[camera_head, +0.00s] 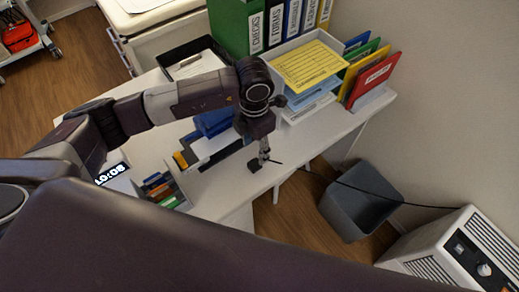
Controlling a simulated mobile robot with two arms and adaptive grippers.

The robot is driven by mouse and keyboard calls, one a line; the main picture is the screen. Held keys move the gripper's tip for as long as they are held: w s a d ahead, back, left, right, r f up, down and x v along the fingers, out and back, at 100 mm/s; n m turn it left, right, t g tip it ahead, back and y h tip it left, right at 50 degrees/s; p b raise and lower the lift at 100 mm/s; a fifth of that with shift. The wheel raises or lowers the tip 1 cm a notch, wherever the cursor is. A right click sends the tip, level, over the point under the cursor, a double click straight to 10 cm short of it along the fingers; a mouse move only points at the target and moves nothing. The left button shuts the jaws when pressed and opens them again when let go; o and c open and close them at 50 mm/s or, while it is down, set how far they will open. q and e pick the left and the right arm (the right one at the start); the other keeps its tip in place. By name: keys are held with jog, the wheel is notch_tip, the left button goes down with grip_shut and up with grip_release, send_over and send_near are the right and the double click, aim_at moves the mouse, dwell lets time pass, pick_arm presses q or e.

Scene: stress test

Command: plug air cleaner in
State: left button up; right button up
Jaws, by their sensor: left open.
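The air cleaner (462,252), a white box with dark vents and knobs, stands on the floor at the lower right. A black cord (410,205) runs from near it, past the grey bin, towards the desk edge. A small black piece (254,166), perhaps the plug, lies at the desk's front edge; whether it joins the cord is too small to tell. My left gripper (264,157) points down over the desk edge, open, right beside the black piece. Contact cannot be told. My right gripper is out of view. No socket is clearly seen.
A grey bin (358,205) stands on the wooden floor beside the desk.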

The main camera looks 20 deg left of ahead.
aim_at(254, 163)
pick_arm(q)
jog(key=shift+w, duration=0.1)
jog(key=shift+s+r, duration=0.15)
jog(key=shift+s, duration=0.35)
jog(key=shift+f, duration=0.3)
jog(key=shift+w+f+p, duration=0.15)
jog(key=shift+f+p, duration=0.2)
jog(key=shift+f, duration=0.7)
notch_tip(254, 163, down, 5)
jog(key=shift+a+r+p, duration=0.1)
jog(key=shift+r+p, duration=0.05)
jog(key=shift+p, duration=0.9)
jog(key=shift+f, duration=0.25)
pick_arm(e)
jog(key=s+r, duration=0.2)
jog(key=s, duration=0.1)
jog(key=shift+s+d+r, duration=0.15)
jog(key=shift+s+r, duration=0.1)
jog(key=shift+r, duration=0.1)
